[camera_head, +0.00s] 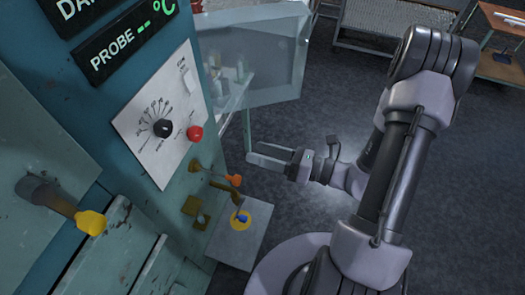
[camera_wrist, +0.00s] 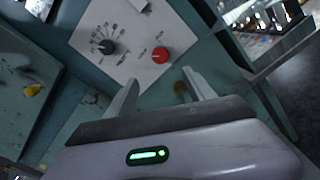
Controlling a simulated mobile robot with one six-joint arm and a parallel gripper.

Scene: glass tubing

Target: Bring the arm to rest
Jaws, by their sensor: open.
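My arm reaches from the lower right of the head view, over the floor, toward the teal machine (camera_head: 92,75). My gripper (camera_head: 252,153) is in front of the machine's right side, near the open glass door. In the wrist view my gripper (camera_wrist: 163,88) has its two fingers spread apart with nothing between them. Beyond the fingers is a white control panel with a black dial (camera_wrist: 107,47) and a red button (camera_wrist: 160,55). The same dial (camera_head: 162,128) and button (camera_head: 195,133) show in the head view. The fingers look apart from the machine.
The glass door (camera_head: 268,55) stands open behind my gripper. Levers with an orange knob (camera_head: 234,180) and a yellow knob (camera_head: 91,222) stick out from the machine. A cart (camera_head: 500,65) stands far right. Floor between is clear.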

